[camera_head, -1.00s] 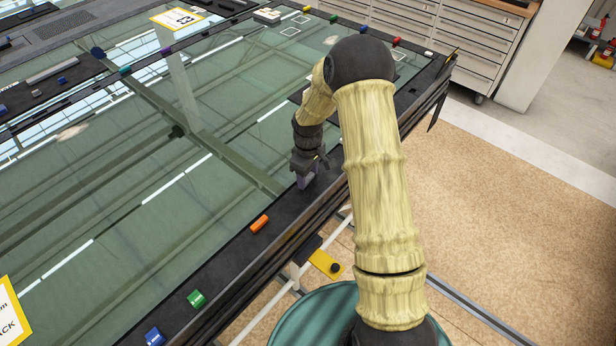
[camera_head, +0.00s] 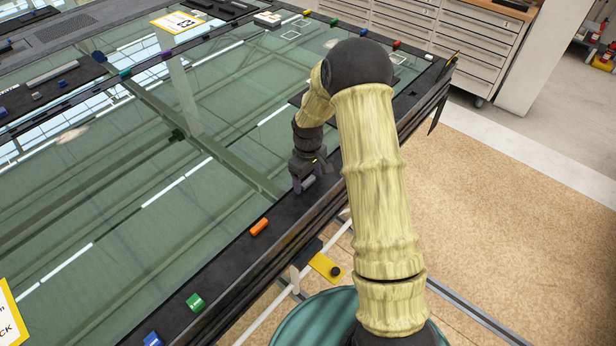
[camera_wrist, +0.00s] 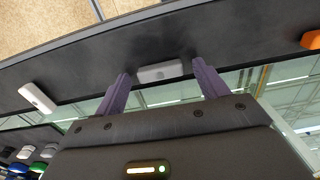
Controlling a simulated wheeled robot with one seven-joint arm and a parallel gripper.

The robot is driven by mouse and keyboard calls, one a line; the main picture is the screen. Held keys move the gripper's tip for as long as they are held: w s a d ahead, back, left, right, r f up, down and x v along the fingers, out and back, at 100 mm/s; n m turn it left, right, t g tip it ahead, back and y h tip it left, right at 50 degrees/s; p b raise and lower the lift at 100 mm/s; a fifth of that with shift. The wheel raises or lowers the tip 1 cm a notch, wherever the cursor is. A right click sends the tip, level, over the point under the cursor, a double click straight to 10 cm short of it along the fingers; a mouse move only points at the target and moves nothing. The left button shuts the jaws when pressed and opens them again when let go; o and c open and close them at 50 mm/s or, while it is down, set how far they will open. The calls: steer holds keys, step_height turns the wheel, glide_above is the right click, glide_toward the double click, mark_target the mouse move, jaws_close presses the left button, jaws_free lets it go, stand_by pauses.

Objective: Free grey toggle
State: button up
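The grey toggle (camera_wrist: 160,72) is a small rounded bar on the black frame edge of the glazed panel, close to the glass. In the wrist view it lies between the two purple fingertips of my gripper (camera_wrist: 160,71), with a visible gap on each side. My gripper is open and empty. In the head view my gripper (camera_head: 304,184) is low over the near frame strip, pointing down. Whether the fingertips are level with the toggle or above it, I cannot tell.
An orange toggle (camera_head: 260,227), a green toggle (camera_head: 195,302) and a blue toggle (camera_head: 153,339) sit along the same black strip. A white toggle (camera_wrist: 37,97) lies left in the wrist view. A yellow tab (camera_head: 326,267) juts out below the frame edge.

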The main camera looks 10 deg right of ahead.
mark_target(308, 181)
step_height(308, 181, up, 17)
steer(key=b, duration=0.3)
steer(key=shift+r, duration=0.15)
stand_by(0.3)
steer(key=shift+s, duration=0.1)
steer(key=s+f+m+t, duration=0.2)
steer(key=s+m, duration=0.5)
steer(key=s, duration=1.4)
steer(key=shift+s+d+f+t, duration=0.25)
steer(key=shift+s+f+t, duration=0.05)
steer(key=shift+f, duration=0.6)
